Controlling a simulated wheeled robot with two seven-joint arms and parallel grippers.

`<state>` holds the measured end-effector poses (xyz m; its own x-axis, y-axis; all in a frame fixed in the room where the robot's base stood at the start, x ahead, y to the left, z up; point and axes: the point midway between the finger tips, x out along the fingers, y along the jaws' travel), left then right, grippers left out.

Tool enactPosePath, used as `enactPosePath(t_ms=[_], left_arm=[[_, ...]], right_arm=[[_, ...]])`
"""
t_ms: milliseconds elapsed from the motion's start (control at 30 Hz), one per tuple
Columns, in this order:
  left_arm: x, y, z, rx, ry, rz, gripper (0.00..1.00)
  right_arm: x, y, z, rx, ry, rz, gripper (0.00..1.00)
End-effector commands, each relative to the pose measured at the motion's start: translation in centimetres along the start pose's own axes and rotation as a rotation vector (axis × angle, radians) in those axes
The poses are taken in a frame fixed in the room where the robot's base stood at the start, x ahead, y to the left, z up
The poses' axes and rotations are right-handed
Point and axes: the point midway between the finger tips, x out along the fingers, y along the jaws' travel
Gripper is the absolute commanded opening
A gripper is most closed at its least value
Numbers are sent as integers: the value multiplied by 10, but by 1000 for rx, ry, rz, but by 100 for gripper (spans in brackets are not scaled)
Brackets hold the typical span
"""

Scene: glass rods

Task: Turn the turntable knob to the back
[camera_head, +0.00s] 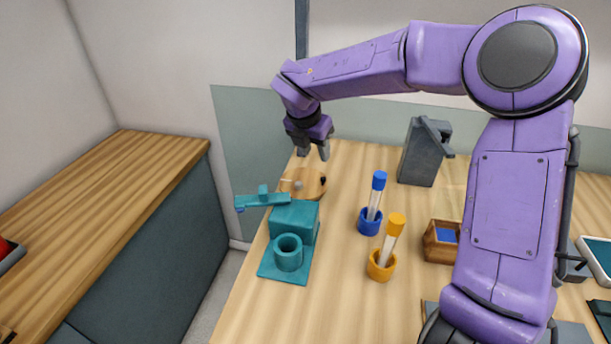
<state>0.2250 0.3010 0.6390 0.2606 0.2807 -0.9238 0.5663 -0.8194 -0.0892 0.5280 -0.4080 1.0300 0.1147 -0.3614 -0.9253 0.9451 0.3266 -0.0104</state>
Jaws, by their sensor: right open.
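The turntable (309,192) is a round wooden disc on the table, behind the teal fixture. A small dark knob (323,180) shows at its right rim. A small grey piece (298,185) shows nearer its middle. My right gripper (314,154) points down above the back of the disc, apart from it. Its two grey fingers are open with nothing between them. My left gripper is not in view.
The teal fixture (295,218) with an arm and a cup stands just in front of the disc. A blue-capped tube (379,181), an orange-capped tube (396,225), a wooden box (437,251) and a dark grey stand (418,160) are to the right.

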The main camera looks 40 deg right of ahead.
Motion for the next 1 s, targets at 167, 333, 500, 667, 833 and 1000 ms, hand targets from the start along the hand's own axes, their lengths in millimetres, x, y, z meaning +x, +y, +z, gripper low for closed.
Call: enactPosePath(t_ms=[167,333,500,667,833,1000], left_arm=[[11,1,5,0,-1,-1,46],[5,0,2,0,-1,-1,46],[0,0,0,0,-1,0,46],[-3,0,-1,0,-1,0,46],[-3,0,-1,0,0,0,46],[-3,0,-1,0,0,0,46]], right_arm=[[15,0,-4,0,0,0,44],[41,0,-4,-2,2,-4,44],[80,0,-4,-3,1,-5,44],[106,1,-4,-1,1,-1,44],[116,1,-4,-1,0,1,44],[116,1,-4,-1,0,1,44]])
